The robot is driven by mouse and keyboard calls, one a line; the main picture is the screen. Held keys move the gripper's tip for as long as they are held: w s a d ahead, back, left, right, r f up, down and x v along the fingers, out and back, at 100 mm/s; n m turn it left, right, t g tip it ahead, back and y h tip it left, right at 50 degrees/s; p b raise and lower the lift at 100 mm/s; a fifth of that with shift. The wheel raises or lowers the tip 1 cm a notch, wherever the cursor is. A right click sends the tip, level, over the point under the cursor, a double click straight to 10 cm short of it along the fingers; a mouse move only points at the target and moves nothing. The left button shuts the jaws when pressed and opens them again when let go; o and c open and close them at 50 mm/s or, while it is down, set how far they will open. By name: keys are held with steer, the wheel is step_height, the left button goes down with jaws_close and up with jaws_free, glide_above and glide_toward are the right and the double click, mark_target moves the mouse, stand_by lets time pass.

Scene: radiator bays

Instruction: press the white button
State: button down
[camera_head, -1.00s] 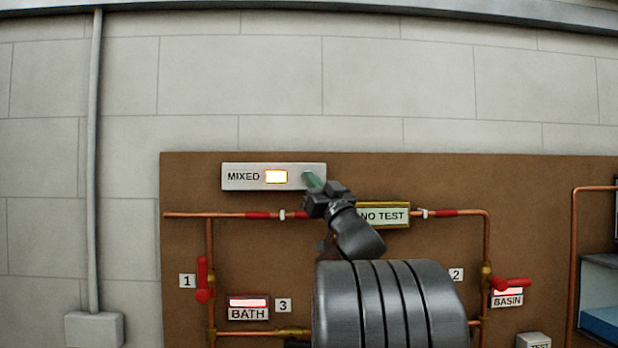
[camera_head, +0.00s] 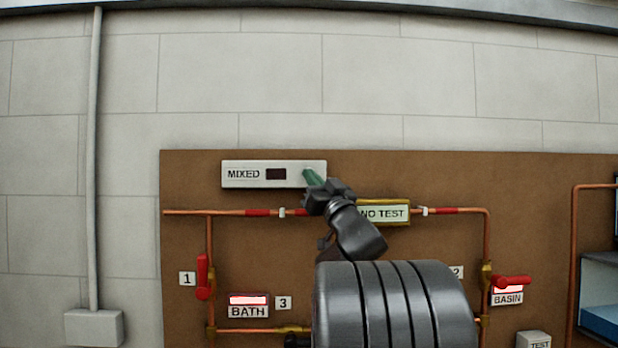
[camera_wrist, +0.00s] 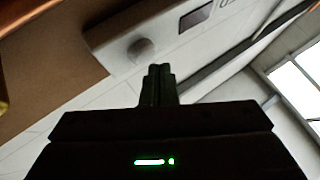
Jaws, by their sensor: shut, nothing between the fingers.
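The MIXED panel (camera_head: 240,174) is a pale plate high on the brown board, with a dark, unlit window (camera_head: 276,174). In the wrist view a round pale button (camera_wrist: 142,50) stands out from this panel (camera_wrist: 112,30), near the window (camera_wrist: 196,14). In the wrist view my fingertips (camera_wrist: 158,70) are just below and right of the button. I cannot tell whether they touch it.
Copper pipes (camera_head: 350,212) with red valve handles (camera_head: 203,278) run over the brown board (camera_head: 400,170). A NO TEST sign (camera_head: 384,213) is beside my wrist. Lit BATH (camera_head: 248,306) and BASIN (camera_head: 508,296) signs and a TEST box (camera_head: 533,341) are lower. The wall above is bare.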

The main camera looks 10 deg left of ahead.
steer(key=shift+s, duration=0.2)
steer(key=s, duration=0.1)
steer(key=s+d+b, duration=0.1)
steer(key=s, duration=0.2)
steer(key=shift+s+d+b, duration=0.25)
steer(key=shift+s+b, duration=0.05)
steer(key=shift+s, duration=0.1)
steer(key=shift+w, duration=0.15)
stand_by(0.6)
steer(key=s, duration=0.2)
steer(key=s+d, duration=0.1)
steer(key=s, duration=0.1)
steer(key=shift+b, duration=0.35)
stand_by(0.4)
